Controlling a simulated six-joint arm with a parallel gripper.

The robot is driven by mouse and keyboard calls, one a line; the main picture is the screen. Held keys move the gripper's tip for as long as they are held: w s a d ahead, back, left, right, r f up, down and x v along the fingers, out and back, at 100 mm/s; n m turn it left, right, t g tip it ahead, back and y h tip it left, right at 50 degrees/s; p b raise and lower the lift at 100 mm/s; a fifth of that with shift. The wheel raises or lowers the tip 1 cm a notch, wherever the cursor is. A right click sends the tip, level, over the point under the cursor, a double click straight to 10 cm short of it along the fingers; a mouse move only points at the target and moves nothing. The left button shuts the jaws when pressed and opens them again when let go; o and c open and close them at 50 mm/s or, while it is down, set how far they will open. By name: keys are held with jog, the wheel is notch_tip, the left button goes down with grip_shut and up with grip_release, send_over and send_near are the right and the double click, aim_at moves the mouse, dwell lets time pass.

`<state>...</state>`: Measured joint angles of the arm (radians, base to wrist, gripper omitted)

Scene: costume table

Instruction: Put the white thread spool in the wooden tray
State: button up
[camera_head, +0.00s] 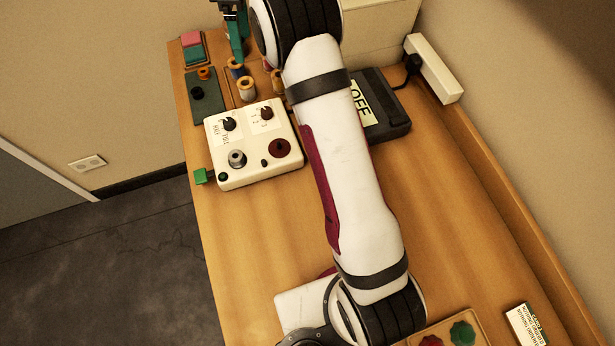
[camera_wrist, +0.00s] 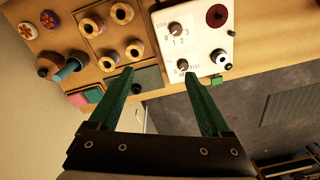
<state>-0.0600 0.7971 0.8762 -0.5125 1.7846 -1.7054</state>
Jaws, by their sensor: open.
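Several thread spools stand at the upper left of the wrist view, in and around a wooden tray (camera_wrist: 100,42) with low rims. I cannot tell surely which is the white one. In the head view a pale spool (camera_head: 247,90) stands left of my arm; the tray is partly hidden. My gripper (camera_wrist: 157,74) is open and empty, its teal fingers apart above the table. It also shows at the top of the head view (camera_head: 236,38).
A white control box (camera_head: 254,145) with knobs stands beside the spools. A dark green mat (camera_head: 206,98) lies at the table's left edge, with a pink and teal block (camera_head: 192,47) behind it. A dark device (camera_head: 385,115) is right of my arm.

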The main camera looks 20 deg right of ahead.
jog(key=s+r+m, duration=0.2)
jog(key=s+m, duration=0.2)
jog(key=s, duration=0.4)
jog(key=s+d+r+m, duration=0.15)
jog(key=s+m, duration=0.25)
jog(key=s, duration=0.4)
jog(key=s+a+r+m, duration=0.15)
jog(key=s+m, duration=0.25)
jog(key=s, duration=0.4)
jog(key=s+f+m, duration=0.2)
jog(key=s+m, duration=0.1)
jog(key=s, duration=0.4)
jog(key=s+f+m+y, duration=0.1)
jog(key=s+f+m, duration=0.2)
jog(key=s, duration=0.4)
jog(key=shift+s+d+f+m, duration=0.25)
jog(key=shift+d+f+m, duration=0.1)
jog(key=shift+m, duration=0.35)
